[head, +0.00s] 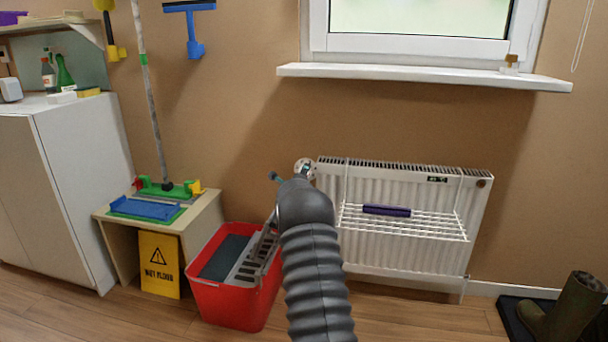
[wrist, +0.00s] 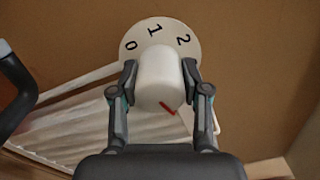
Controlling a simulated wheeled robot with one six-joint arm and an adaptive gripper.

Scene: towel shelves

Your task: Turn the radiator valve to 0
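The radiator valve has a white round knob (wrist: 158,76) in front of a pale dial plate (wrist: 172,30). The digits 0, 1 and 2 show on the plate, with 0 at the upper left of the knob. A red mark (wrist: 168,108) on the knob points to the lower right, away from the 0. My gripper (wrist: 159,84) has one finger on each side of the knob, and both appear to touch it. In the head view the dial (head: 304,166) shows at the radiator's upper left corner, largely hidden by my arm.
The white radiator (head: 400,248) carries a wire rack (head: 430,226) with a purple item (head: 387,210). A white window sill (head: 420,76) juts out above. A red bin (head: 240,306) and a small wooden table (head: 196,204) stand to the left. A boot (head: 572,312) is at the right.

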